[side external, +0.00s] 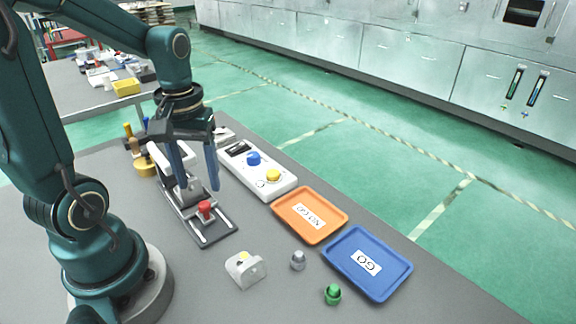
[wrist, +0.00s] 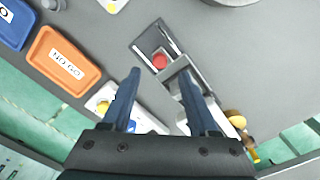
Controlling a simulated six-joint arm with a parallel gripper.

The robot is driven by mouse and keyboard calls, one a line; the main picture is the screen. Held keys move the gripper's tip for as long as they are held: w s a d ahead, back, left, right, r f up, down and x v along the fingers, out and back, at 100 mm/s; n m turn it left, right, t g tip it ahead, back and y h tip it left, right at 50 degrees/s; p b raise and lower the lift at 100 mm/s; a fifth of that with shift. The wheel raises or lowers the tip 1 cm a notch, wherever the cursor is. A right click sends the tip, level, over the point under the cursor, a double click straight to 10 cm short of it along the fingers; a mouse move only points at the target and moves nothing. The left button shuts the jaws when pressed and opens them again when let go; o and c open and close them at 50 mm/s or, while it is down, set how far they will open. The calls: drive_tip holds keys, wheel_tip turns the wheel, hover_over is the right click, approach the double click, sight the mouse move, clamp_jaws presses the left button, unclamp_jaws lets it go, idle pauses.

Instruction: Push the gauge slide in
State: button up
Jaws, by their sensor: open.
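The gauge (side external: 207,232) is a dark plate with pale rails, lying on the grey table. Its slide carries a red knob (side external: 205,208) near the front end of the rails. In the wrist view the red knob (wrist: 160,61) shows beside a grey block (wrist: 184,76). My gripper (side external: 199,186) is open above the gauge, its two blue fingers pointing down. In the wrist view my gripper (wrist: 159,72) has its fingertips spread, with the knob appearing between and just beyond them. Nothing is held. The fingers hide part of the gauge body; contact with it cannot be told.
A control box (side external: 235,172) with blue and yellow buttons lies right of the gauge. Orange NO GO (side external: 282,212) and blue GO (side external: 403,287) trays are empty. A pale casting (side external: 246,270), grey piece (side external: 298,261) and green piece (side external: 333,294) stand in front. Yellow-and-brown stamp-like items (side external: 146,166) stand behind.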

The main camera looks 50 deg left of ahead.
sight(204, 203)
drive_tip(key=shift+f, duration=2.4)
clamp_jaws()
